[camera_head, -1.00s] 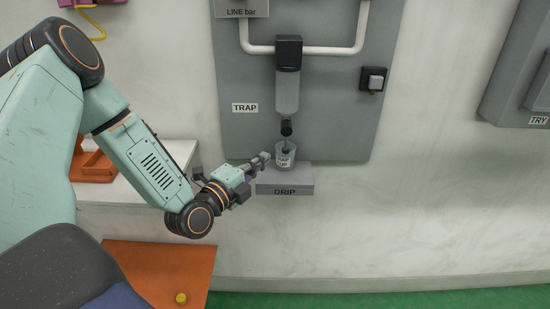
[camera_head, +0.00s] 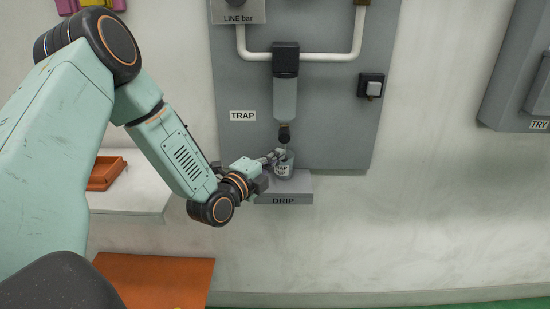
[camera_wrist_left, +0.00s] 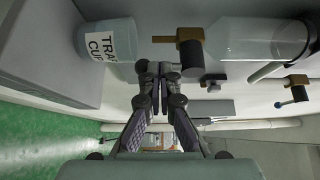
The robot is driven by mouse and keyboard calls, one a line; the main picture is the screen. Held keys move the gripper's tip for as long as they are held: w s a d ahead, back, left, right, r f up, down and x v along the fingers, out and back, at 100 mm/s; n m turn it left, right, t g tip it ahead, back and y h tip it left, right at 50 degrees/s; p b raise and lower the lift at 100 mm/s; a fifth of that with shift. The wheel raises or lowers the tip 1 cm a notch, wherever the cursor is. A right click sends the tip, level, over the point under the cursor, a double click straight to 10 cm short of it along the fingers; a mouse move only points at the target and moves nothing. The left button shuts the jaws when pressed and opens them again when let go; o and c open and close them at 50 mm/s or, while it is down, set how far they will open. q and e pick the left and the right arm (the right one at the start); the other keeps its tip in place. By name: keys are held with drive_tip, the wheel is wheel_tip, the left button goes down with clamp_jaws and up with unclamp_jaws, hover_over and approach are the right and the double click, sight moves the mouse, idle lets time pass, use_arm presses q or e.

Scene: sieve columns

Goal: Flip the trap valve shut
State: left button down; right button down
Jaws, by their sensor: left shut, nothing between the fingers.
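The trap (camera_head: 285,98) is a clear bowl with a black top on the grey panel. The trap valve (camera_head: 284,133) is the dark fitting at its lower end. In the left wrist view, which is turned sideways, the valve (camera_wrist_left: 190,54) shows as a black body with a brass part beside it. The trap cup (camera_head: 284,170) stands below on the drip shelf (camera_head: 294,198). My left gripper (camera_head: 278,154) is shut and empty at the cup's rim, just below the valve. Its fingertips (camera_wrist_left: 160,70) show between cup and valve; contact is unclear. My right gripper is out of view.
White pipes (camera_head: 335,57) run above the trap. A black switch box (camera_head: 371,86) is to its right. An orange tray (camera_head: 104,173) lies on a white table at the left. Another brass valve (camera_wrist_left: 297,82) shows in the wrist view.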

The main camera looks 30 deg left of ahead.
use_arm(q)
drive_tip(key=shift+d+f+n+t+b, duration=0.1)
drive_tip(key=shift+d+n+t+b, duration=0.2)
drive_tip(key=shift+b, duration=0.25)
drive_tip(key=shift+w+a, duration=0.1)
